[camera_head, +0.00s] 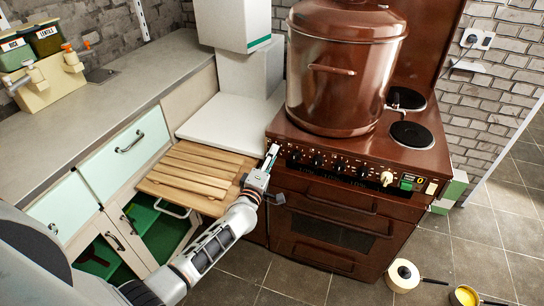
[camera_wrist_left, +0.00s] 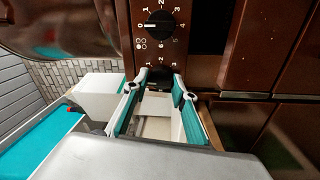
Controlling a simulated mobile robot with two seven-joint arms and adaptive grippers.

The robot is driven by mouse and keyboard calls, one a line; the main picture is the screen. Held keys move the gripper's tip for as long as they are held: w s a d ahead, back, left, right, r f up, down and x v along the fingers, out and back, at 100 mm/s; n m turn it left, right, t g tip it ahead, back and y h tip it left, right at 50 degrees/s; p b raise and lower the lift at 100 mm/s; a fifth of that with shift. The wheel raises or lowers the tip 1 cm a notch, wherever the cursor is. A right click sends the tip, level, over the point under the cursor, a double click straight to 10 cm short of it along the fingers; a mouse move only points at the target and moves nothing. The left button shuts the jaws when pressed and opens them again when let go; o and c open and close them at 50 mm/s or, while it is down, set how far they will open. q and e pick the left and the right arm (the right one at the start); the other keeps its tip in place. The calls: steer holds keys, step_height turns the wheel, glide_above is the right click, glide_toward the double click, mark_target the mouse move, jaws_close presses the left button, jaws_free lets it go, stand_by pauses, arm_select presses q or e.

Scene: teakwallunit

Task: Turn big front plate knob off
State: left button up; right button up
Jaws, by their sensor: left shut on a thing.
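The brown stove (camera_head: 330,205) has a front panel with a row of black knobs (camera_head: 316,161). My left gripper (camera_head: 272,153) is at the left end of this panel. In the left wrist view, its teal-padded fingers (camera_wrist_left: 154,90) are shut on a black knob (camera_wrist_left: 159,76), one finger on each side. The fingers hide part of that knob and its markings. Another black knob (camera_wrist_left: 160,25) with a numbered dial is beside it, clear of the fingers. My right gripper is not in view.
A large brown pot (camera_head: 340,75) stands on the stove top, with a black hot plate (camera_head: 411,135) to its right. A slatted wooden board (camera_head: 190,175) juts out left of my gripper. A cream pan (camera_head: 403,275) lies on the floor.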

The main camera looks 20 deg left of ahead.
arm_select(q)
steer(key=shift+a, duration=0.2)
stand_by(0.3)
steer(key=o, duration=1.1)
steer(key=shift+f, duration=0.1)
steer(key=shift+c, duration=0.2)
steer(key=shift+s+d, duration=0.1)
steer(key=s, duration=1.1)
steer(key=shift+s+f, duration=0.35)
steer(key=shift+s, duration=0.05)
